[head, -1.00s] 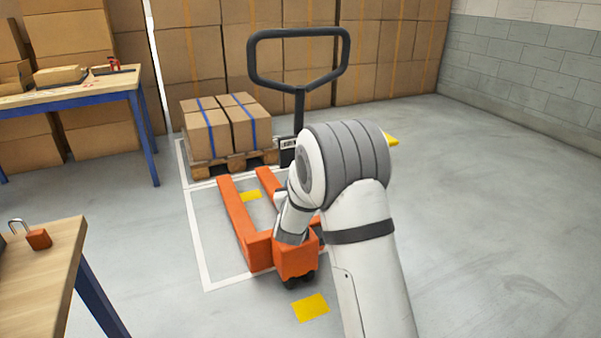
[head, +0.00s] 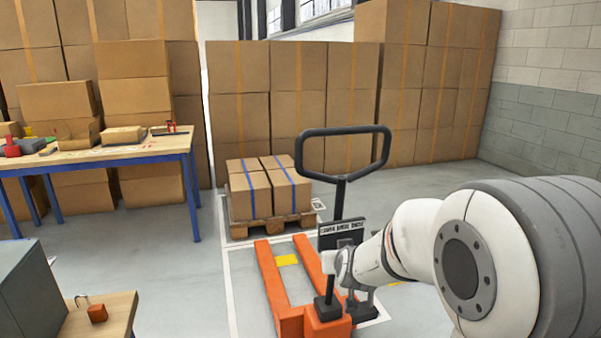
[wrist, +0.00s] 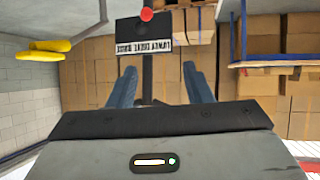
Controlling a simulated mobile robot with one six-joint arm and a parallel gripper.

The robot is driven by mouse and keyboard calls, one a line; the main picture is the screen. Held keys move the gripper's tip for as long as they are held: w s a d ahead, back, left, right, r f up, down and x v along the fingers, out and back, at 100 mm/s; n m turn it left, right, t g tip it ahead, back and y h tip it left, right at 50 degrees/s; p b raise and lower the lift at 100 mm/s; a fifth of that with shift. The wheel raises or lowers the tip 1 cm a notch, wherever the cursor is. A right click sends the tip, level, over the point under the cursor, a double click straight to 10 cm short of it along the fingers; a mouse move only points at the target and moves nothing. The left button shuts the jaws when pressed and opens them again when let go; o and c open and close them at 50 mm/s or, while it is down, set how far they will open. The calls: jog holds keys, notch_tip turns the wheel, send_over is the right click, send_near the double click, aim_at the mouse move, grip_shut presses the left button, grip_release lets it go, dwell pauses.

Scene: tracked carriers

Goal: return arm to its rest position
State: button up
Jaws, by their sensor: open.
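My arm comes in from the right of the head view, its white and grey joint large and close. My gripper (head: 347,292) is small at the far end of the arm, in front of the orange pallet truck (head: 270,275). In the wrist view, which is upside down, the two blue-grey fingers of my gripper (wrist: 160,70) stand apart with nothing held. The truck's dark post and its lettered plate (wrist: 145,37) show beyond the fingers; I cannot tell how near they are. The truck's black loop handle (head: 388,150) stands upright.
A wooden pallet (head: 240,228) with strapped cartons (head: 262,190) stands behind the truck's forks. A blue-legged workbench (head: 165,152) is at left. A nearer table (head: 118,312) with a padlock (head: 97,313) is at lower left. Stacked boxes line the back. Floor between the benches is open.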

jog(key=s+d+r+g+p, duration=0.1)
jog(key=s+r+g+p, duration=0.2)
jog(key=s, duration=0.7)
jog(key=s+d+r+g+p, duration=0.2)
jog(key=s+r+p, duration=0.3)
jog(key=s, duration=0.5)
jog(key=s+d+r+m+g+p, duration=0.1)
jog(key=s+r+g+p, duration=0.3)
jog(key=s, duration=0.6)
jog(key=p+v, duration=0.1)
jog(key=v, duration=0.2)
jog(key=shift+d, duration=0.25)
